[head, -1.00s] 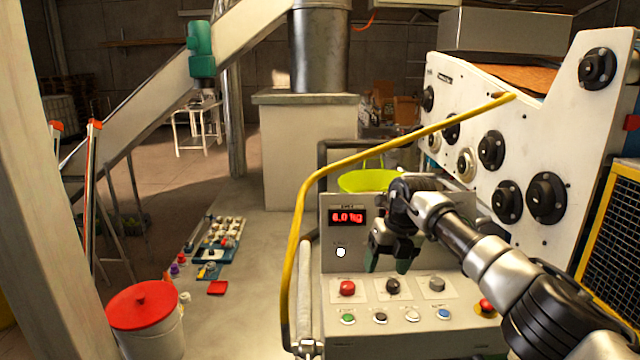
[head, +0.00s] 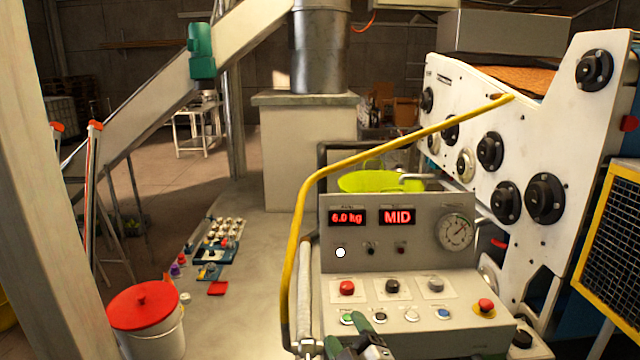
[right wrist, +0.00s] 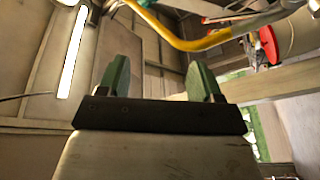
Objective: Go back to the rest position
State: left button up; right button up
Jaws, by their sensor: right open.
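My right gripper (head: 348,334) is low at the bottom edge of the head view, in front of the lower front of the control panel (head: 440,285). Its green fingertips are apart with nothing between them. In the right wrist view the open fingers (right wrist: 158,82) point up past a yellow bar (right wrist: 175,38). The panel shows a red 6.0 kg display (head: 347,217), a MID display (head: 397,217), a round gauge (head: 456,231) and several push buttons. My left gripper is not in view.
A yellow bent bar (head: 297,240) rises left of the panel. A white machine with black knobs (head: 545,197) stands right, beside a yellow-framed mesh guard (head: 612,245). A white bucket with a red lid (head: 143,305) is at lower left. A yellow-green bowl (head: 380,181) sits behind the panel.

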jog(key=s+d+f+m+g+h, duration=0.75)
jog(key=s+d+f+m, duration=0.35)
jog(key=s, duration=0.4)
jog(key=s+d+f+g, duration=0.2)
jog(key=s+g, duration=0.2)
jog(key=s, duration=0.5)
jog(key=s+d+f+g, duration=0.2)
jog(key=s+d+g, duration=0.15)
jog(key=s, duration=0.55)
notch_tip(320, 180, down, 32)
jog(key=a+g+b, duration=0.1)
jog(key=b, duration=0.5)
jog(key=s+d+f+b, duration=0.1)
jog(key=s+f+b, duration=0.1)
jog(key=s+f, duration=0.6)
jog(key=s+d+f+g+b, duration=0.1)
jog(key=s+d+f+b, duration=0.1)
jog(key=s+f, duration=0.6)
notch_tip(320, 180, down, 4)
jog(key=shift+s+f+g+y, duration=0.15)
jog(key=shift+s+g+y, duration=0.15)
jog(key=shift+s+y, duration=0.1)
